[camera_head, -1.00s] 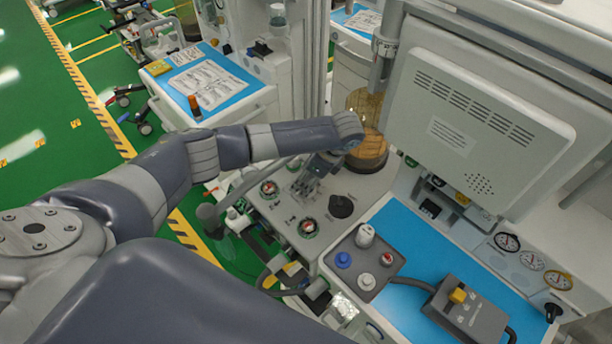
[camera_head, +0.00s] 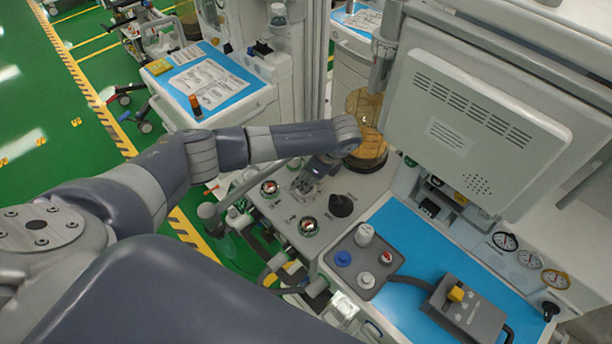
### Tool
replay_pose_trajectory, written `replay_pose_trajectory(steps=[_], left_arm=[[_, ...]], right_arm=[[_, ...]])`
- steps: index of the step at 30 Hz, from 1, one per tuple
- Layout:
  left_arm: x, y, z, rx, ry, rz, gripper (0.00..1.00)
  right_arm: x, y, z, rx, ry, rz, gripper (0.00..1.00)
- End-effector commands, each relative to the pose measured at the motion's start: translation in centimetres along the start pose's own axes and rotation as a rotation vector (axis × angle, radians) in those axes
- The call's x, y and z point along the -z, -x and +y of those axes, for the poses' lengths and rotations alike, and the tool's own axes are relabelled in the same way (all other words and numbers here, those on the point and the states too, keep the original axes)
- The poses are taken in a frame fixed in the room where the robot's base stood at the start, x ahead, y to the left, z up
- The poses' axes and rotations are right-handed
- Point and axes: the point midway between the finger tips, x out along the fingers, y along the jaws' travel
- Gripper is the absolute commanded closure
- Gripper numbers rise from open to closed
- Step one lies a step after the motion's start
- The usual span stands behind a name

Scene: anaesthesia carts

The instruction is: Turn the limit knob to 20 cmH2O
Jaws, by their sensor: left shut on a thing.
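My left gripper (camera_head: 304,186) reaches down onto the light grey control panel (camera_head: 289,208) in the middle of the view. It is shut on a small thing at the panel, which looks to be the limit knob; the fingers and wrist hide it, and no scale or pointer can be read. A red-and-white dial (camera_head: 269,188) lies to the left of the gripper and another round dial (camera_head: 309,226) lies below it. A black knob (camera_head: 341,205) stands to its right. My right gripper is out of view.
A glass canister (camera_head: 365,115) stands just behind my wrist. A large grey monitor back (camera_head: 475,120) overhangs on the right. A blue work surface (camera_head: 400,245) holds a small knob box (camera_head: 362,265) and a grey device (camera_head: 466,308). Hoses run below the panel.

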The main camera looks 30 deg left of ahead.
Motion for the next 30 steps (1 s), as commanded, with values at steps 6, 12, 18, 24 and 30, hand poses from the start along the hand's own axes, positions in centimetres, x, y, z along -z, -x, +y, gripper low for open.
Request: replay_pose_trajectory(steps=[6,12,18,24,30], left_arm=[[-0.1,0.4,0.1,0.054,-0.133,0.001,0.87],[-0.2,0.3,0.2,0.119,-0.294,0.001,0.87],[-0.1,0.3,0.2,0.183,-0.448,0.001,0.87],[-0.1,0.2,0.2,0.235,-0.569,0.001,0.87],[0.0,0.1,0.2,0.267,-0.648,0.002,0.87]], right_arm=[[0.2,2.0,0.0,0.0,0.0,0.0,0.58],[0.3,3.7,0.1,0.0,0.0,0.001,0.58],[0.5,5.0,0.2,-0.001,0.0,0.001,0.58],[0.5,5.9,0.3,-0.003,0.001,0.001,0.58],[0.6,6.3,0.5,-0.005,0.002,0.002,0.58]])
